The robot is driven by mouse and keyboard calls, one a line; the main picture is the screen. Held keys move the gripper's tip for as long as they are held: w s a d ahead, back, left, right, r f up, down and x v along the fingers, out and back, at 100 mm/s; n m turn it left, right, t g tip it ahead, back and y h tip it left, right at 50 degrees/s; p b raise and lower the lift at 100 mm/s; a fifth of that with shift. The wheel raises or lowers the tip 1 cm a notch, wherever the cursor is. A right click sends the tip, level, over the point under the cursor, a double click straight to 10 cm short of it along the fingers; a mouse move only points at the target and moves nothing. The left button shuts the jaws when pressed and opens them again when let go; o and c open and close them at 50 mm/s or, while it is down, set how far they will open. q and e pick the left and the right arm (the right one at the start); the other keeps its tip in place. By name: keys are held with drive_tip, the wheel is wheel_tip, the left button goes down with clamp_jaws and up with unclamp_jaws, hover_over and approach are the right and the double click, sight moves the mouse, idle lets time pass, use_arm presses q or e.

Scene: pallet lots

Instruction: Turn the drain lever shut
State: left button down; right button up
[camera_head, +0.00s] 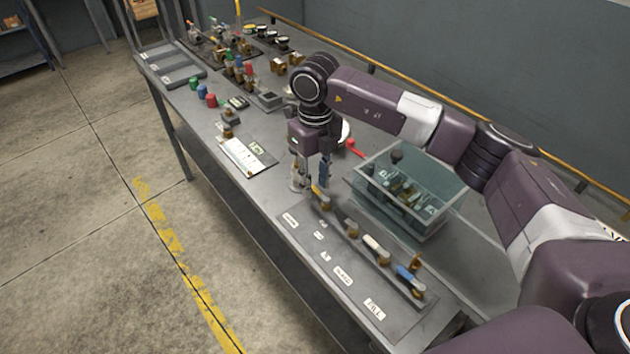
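My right gripper (311,184) points down over the workbench, its two fingers apart with a gap between them. Its tips are close to a yellow-handled piece (319,195) at the far end of a row on a dark strip; I cannot tell whether they touch it. A red lever (354,147) sticks out beside a pale round body (345,130), just behind and right of the gripper and partly hidden by my wrist. I cannot read which piece is marked as the drain lever. My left gripper is not in view.
A clear-walled bin (435,227) with small parts stands right of the gripper. White labels (343,275) lie along the row, with a blue-handled piece (408,277) at its near end. A white sheet (240,153) lies left. Several coloured parts crowd the bench's far end.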

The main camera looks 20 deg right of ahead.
sight(315, 189)
wheel_tip(315, 189, up, 12)
idle(0.7)
